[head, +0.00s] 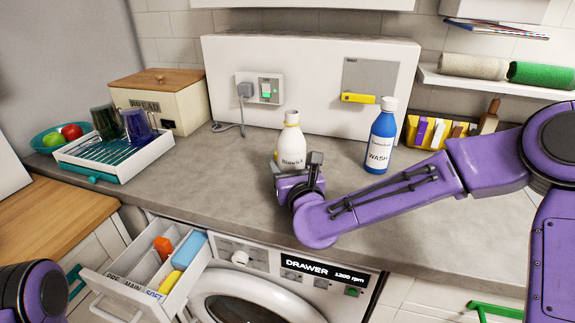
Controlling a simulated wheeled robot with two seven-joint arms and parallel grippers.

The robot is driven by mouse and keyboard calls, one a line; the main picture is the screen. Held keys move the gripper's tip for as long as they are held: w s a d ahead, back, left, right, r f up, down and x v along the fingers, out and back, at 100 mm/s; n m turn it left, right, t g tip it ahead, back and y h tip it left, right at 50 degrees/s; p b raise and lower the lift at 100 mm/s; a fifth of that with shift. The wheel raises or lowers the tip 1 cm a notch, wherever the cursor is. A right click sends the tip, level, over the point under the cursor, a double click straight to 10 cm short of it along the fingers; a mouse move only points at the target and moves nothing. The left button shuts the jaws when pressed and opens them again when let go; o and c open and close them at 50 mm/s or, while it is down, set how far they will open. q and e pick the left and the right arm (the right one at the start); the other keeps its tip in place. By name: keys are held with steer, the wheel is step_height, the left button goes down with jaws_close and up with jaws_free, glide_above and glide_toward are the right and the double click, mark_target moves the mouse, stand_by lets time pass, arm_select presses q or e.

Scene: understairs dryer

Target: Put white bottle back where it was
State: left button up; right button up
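The white bottle (291,142), with a white cap and a dark printed label, stands upright on the grey counter (236,190). Its lower part is partly hidden by my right gripper (297,166). That gripper is low over the counter at the near side of the bottle, its fingers around or just in front of the bottle's base. I cannot tell whether they touch it or how far apart they are. A blue bottle (381,140) marked WASH stands upright to the right. Part of my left arm shows at the bottom left; its gripper is out of view.
Behind the bottles is a white panel (312,70) with a socket and plug. A bread box (168,105) and a dish rack (115,160) stand left. A yellow caddy (420,133) is at right. Below, the washer's detergent drawer (150,285) is pulled open.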

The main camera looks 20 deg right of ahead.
steer(key=o, duration=1.3)
steer(key=shift+f, duration=0.2)
steer(key=shift+o, duration=0.2)
steer(key=shift+r+p, duration=0.3)
steer(key=shift+r, duration=0.05)
steer(key=s+b, duration=0.1)
steer(key=s, duration=0.7)
steer(key=shift+s+a+f+b, duration=0.1)
steer(key=shift+a+f+b, duration=0.1)
steer(key=shift+b, duration=0.15)
steer(key=s+b, duration=0.1)
steer(key=b, duration=0.3)
steer(key=s+b, duration=0.2)
steer(key=b, duration=0.2)
steer(key=shift+f+b, duration=0.3)
steer(key=shift+b, duration=0.1)
steer(key=shift+s+r, duration=0.15)
steer(key=shift+s, duration=0.15)
steer(key=shift+r, duration=0.2)
